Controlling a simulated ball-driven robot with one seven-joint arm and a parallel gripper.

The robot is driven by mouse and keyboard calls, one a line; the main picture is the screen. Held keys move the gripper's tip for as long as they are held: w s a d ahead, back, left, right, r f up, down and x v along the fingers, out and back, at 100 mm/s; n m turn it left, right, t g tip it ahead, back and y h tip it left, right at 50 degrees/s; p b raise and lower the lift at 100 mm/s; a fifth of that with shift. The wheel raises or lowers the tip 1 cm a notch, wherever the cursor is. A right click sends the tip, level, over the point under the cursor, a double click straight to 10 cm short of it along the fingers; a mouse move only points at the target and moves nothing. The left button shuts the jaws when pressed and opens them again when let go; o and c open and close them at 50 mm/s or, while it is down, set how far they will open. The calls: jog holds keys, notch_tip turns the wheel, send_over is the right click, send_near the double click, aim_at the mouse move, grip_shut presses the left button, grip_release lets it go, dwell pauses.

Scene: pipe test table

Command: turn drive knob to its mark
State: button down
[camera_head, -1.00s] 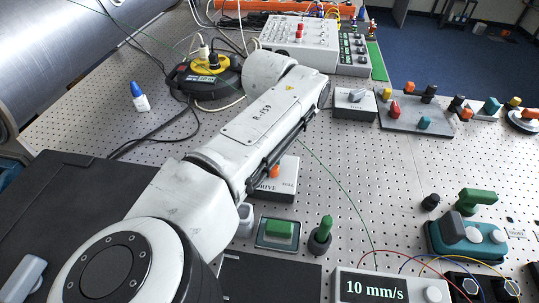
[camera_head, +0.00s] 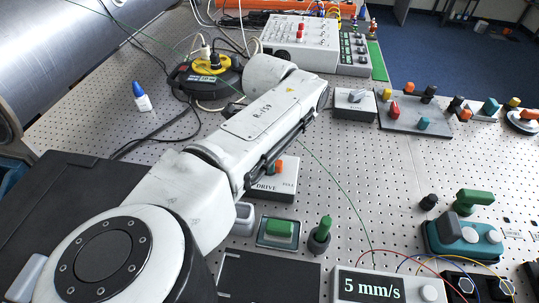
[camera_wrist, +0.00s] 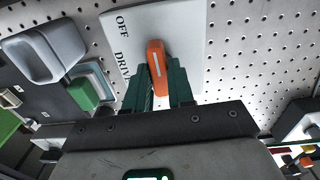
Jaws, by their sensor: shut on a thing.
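The drive knob (camera_wrist: 157,66) is an orange bar knob with a white line along its top, on a pale plate (camera_wrist: 188,32) lettered OFF and DRIVE. My gripper (camera_wrist: 160,74) has its dark green fingers on either side of the knob, shut on it. The line points up and slightly left in the wrist view. In the head view the orange knob (camera_head: 279,166) shows just past my arm, on the box (camera_head: 284,183) lettered DRIVE. My arm hides part of that box and my gripper. The display (camera_head: 375,288) reads 5 mm/s. I cannot make out the knob's target mark.
A green button box (camera_head: 278,231) and a green-handled joystick (camera_head: 320,235) stand close in front of the drive box. A grey rounded part (camera_head: 243,219) is beside my arm. A grey knob box (camera_head: 354,104) stands behind to the right. The perforated table right of the drive box is clear.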

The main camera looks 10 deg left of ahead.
jog(key=n+p, duration=0.1)
jog(key=n, duration=0.4)
jog(key=shift+r+n, duration=0.1)
jog(key=shift+n, duration=0.2)
dwell(0.4)
jog(key=c, duration=1)
grip_release()
notch_tip(320, 180, up, 11)
jog(key=p, duration=0.7)
jog(key=shift+f, duration=0.2)
jog(key=shift+s, duration=0.1)
